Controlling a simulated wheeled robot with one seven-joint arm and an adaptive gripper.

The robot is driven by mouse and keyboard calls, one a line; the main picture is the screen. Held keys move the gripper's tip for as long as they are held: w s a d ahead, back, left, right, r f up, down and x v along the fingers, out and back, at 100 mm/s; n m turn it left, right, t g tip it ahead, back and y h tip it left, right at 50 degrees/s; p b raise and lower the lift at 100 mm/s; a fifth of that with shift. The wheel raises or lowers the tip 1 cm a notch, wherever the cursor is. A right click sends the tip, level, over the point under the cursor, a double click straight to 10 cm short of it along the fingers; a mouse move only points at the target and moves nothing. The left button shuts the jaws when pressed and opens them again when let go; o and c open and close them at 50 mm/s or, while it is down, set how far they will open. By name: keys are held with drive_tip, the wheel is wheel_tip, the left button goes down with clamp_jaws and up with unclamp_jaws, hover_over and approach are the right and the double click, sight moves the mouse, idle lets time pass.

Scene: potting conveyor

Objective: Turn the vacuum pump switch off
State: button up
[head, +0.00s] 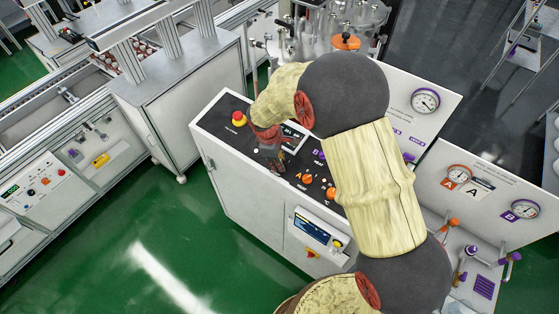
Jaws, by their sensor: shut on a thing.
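My gripper (275,160) points down at the black top panel of the white control cabinet (228,130). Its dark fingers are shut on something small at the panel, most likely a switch. The fingers cover it, so its shape, label and setting do not show. I cannot tell for sure which control is the vacuum pump switch. An orange knob (306,179) sits just right of the fingertips, and another orange knob (331,193) is further right. My arm hides the panel's right part.
A red emergency button on a yellow base (239,119) stands left of my gripper. A small display (293,137) is just behind it. Glass and metal vessels (335,25) stand behind my arm. Gauge boards (424,102) are at right. Green floor (150,240) is free in front.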

drive_tip(key=shift+n, duration=0.6)
drive_tip(key=o, duration=1.1)
drive_tip(key=shift+o, duration=0.3)
drive_tip(key=shift+r, duration=0.1)
drive_tip(key=v, duration=1.1)
drive_tip(key=shift+a+r, duration=0.2)
drive_tip(key=shift+r, duration=0.15)
drive_tip(key=shift+s, duration=0.15)
